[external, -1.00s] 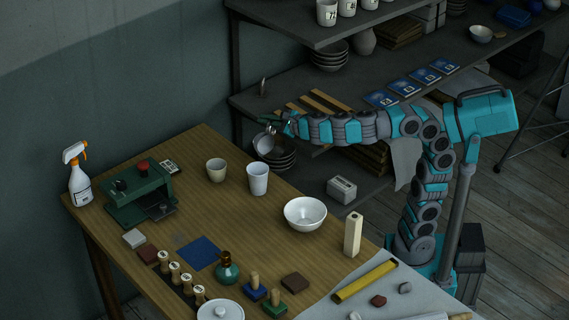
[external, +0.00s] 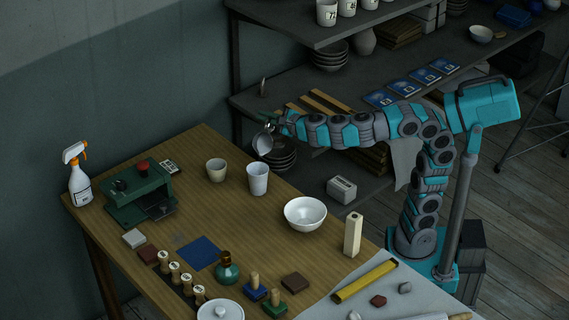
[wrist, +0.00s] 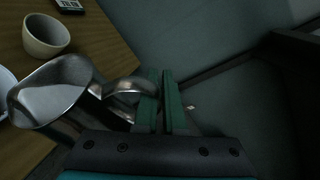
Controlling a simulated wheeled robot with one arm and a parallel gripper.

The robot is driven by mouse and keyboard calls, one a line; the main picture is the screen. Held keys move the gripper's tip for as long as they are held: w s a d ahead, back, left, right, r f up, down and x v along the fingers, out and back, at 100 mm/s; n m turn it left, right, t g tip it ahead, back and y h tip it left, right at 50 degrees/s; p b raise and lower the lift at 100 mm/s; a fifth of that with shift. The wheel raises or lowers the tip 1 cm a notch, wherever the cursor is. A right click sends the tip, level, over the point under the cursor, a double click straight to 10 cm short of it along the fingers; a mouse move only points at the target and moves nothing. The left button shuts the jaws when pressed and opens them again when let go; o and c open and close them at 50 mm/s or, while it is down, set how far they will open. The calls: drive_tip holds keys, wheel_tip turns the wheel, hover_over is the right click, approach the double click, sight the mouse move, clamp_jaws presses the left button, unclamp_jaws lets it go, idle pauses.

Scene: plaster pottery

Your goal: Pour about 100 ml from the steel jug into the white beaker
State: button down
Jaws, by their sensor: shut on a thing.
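The steel jug (external: 263,145) is held in the air above the table's back edge, behind the white beaker. It is tilted, with its mouth towards the beaker side. My gripper (external: 277,124) is shut on the jug's handle. In the wrist view, the green fingers (wrist: 160,100) close on the handle loop, and the jug (wrist: 48,92) shows pale grey inside. The white beaker (external: 258,182) stands upright on the table, below the jug and apart from it. A white rim at the wrist view's left edge is probably the beaker (wrist: 5,84). No stream is visible between them.
A cream cup (external: 216,170) stands left of the beaker, and a white bowl (external: 305,214) stands right of it. A green press (external: 137,192) is further left. Stacked bowls (external: 283,156) sit on the shelf behind the jug.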

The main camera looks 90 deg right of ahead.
drive_tip(key=shift+w+a+r+n+h+p, duration=0.15)
drive_tip(key=shift+a+r+n+p, duration=0.35)
drive_tip(key=shift+p, duration=0.8)
drive_tip(key=shift+w+a+r+n+h+p, duration=0.1)
drive_tip(key=shift+a+r+n+h+p, duration=0.35)
drive_tip(key=shift+p, duration=0.8)
drive_tip(key=shift+a+r+t, duration=0.1)
drive_tip(key=shift+r+t, duration=0.05)
drive_tip(key=shift+t, duration=0.15)
drive_tip(key=shift+w+a+r+n, duration=0.25)
drive_tip(key=shift+a+n, duration=0.1)
drive_tip(key=shift+a, duration=0.2)
